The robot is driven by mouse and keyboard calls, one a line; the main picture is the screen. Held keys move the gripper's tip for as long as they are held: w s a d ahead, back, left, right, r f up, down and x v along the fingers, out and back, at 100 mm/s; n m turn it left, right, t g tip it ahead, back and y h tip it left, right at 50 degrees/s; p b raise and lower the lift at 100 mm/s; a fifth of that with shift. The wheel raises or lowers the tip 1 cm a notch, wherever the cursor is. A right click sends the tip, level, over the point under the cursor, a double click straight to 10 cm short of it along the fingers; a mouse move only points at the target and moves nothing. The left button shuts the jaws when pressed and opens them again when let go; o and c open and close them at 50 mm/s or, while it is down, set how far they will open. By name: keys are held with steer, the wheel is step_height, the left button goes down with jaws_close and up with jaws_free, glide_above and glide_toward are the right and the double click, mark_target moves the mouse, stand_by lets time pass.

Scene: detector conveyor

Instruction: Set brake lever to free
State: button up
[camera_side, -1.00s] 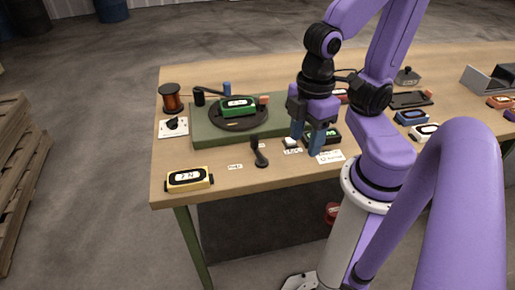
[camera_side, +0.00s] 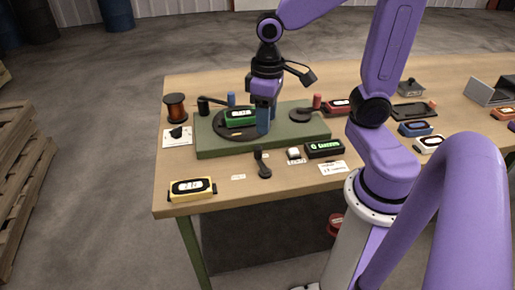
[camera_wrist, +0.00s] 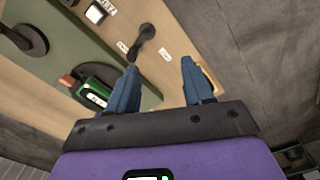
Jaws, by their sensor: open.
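A small black lever (camera_side: 262,163), which appears to be the brake lever, stands near the table's front edge with its black knob up. It also shows at the top of the wrist view (camera_wrist: 142,42), beyond the fingertips. One small white label (camera_side: 238,177) lies to its left and another behind it; their text is too small to read. My gripper (camera_side: 263,128) points down over the front of the green platform, behind the lever and apart from it. In the wrist view its two blue fingers (camera_wrist: 160,66) are spread with nothing between them.
A green device (camera_side: 240,118) sits on the dark turntable beside my fingers. A white button (camera_side: 293,153) and a black box with a lit green display (camera_side: 324,149) stand right of the lever. A yellow device (camera_side: 191,188) stands at the front left.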

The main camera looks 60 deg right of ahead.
mark_target(257, 146)
steer(key=w+d+m, duration=0.6)
step_height(257, 146, down, 17)
steer(key=shift+w+f, duration=0.1)
stand_by(0.6)
steer(key=shift+c, duration=0.3)
jaws_close()
